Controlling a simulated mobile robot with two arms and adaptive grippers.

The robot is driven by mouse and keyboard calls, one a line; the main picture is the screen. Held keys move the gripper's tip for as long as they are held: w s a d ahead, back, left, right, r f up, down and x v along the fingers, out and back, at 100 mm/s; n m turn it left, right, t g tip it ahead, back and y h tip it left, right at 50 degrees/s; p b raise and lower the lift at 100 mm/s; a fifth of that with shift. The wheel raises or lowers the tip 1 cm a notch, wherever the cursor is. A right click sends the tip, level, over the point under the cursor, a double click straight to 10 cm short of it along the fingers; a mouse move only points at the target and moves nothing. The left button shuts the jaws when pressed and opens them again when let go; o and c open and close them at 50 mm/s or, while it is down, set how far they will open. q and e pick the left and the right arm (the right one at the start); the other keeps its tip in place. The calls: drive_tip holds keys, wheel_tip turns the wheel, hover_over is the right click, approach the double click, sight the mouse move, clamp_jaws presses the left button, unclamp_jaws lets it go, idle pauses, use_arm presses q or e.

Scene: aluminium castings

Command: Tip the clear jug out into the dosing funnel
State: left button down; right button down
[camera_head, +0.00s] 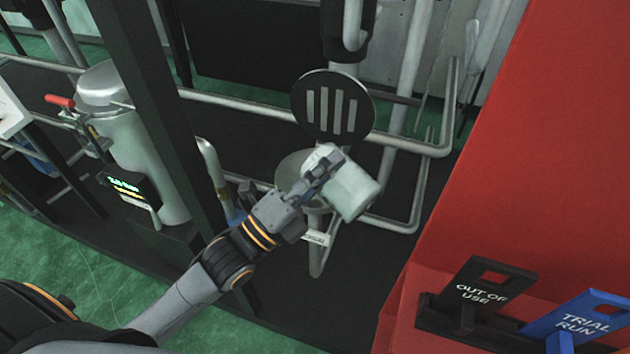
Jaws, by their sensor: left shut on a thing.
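The clear jug (352,190) looks pale and whitish and is held tilted near the middle of the view. My left gripper (322,178) is shut on the jug, its arm coming in from the lower left. The dosing funnel (292,168) is a grey metal bowl just behind and below the jug. The jug and gripper hide much of it. A round dark slotted lid (333,106) stands raised behind the funnel. I cannot tell whether anything is flowing from the jug. My right gripper does not show.
A dark upright post (150,120) stands left of my arm. Grey pipes (400,146) run behind and around the funnel. A metal vessel (130,140) with a red handle is at left. A red panel (530,150) fills the right, with "OUT OF USE" (480,296) and "TRIAL RUN" (582,325) tags.

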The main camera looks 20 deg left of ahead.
use_arm(q)
drive_tip(key=shift+a, duration=0.15)
drive_tip(key=shift+a+r+n+y, duration=0.1)
drive_tip(key=shift+r+n+y, duration=0.1)
drive_tip(key=shift+n+y, duration=0.25)
drive_tip(key=shift+w+a+r+n+t+y+p, duration=0.15)
drive_tip(key=shift+w+a+r+n+t+p, duration=0.1)
drive_tip(key=shift+n+p, duration=0.25)
drive_tip(key=shift+w+a+r+n+t+y+p, duration=0.15)
drive_tip(key=shift+n+t+p, duration=0.1)
drive_tip(key=shift+n+p, duration=0.2)
idle(0.4)
drive_tip(key=shift+w+a+f+n+y, duration=0.25)
drive_tip(key=shift+a+f+n+y, duration=0.25)
drive_tip(key=shift+n, duration=0.4)
drive_tip(key=shift+w+a+n+t, duration=0.1)
drive_tip(key=shift+w+n+t, duration=0.2)
drive_tip(key=shift+n, duration=0.1)
